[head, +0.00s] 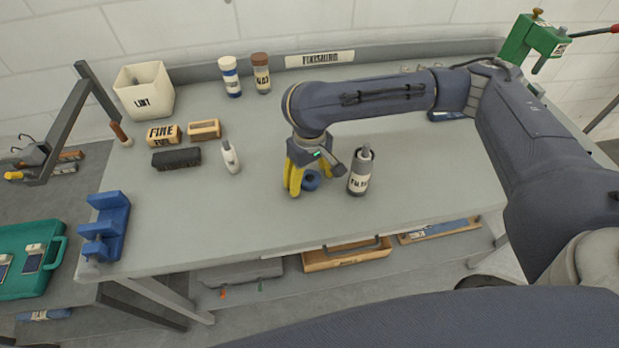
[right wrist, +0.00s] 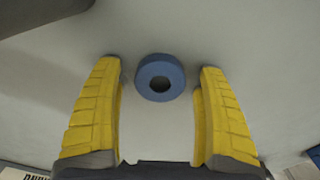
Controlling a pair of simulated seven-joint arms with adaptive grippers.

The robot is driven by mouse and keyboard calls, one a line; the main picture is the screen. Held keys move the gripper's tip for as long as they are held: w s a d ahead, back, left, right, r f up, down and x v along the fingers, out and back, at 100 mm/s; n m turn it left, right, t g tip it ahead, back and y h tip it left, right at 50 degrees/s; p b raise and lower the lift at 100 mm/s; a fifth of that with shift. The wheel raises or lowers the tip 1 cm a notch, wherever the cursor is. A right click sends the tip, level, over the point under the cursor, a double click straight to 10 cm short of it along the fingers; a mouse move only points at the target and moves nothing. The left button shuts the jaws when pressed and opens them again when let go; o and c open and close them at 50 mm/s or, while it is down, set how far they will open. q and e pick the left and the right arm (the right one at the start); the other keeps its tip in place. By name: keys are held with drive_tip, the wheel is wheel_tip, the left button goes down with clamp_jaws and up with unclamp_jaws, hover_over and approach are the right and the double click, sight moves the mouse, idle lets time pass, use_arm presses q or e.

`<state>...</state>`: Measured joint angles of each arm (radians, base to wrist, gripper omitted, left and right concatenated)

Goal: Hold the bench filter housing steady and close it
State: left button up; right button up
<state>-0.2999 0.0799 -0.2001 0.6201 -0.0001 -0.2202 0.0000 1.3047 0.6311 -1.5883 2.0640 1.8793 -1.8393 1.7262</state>
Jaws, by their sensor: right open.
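The filter housing (head: 360,172) is a dark grey cylinder with a white label, standing upright on the bench, with a narrower grey part showing at its top. A blue ring (right wrist: 160,77) lies flat on the bench just left of the housing; it also shows in the head view (head: 311,181). I cannot tell whether it is the housing's closing part. My right gripper (head: 307,180) points down over the ring, with its yellow fingers open on either side of it. In the right wrist view, the gripper (right wrist: 161,72) holds nothing. My left gripper is not in view.
A white lint bin (head: 145,90), two bottles (head: 230,77), wooden blocks (head: 164,135), a dark block (head: 176,159) and a small white bottle (head: 230,157) stand to the left. A blue fixture (head: 106,228) is at the front left corner. The bench front middle is clear.

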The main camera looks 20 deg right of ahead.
drive_tip(key=c, duration=1)
drive_tip(key=shift+o, duration=0.2)
drive_tip(key=shift+r, duration=0.1)
wheel_tip(320, 180, up, 20)
idle(0.6)
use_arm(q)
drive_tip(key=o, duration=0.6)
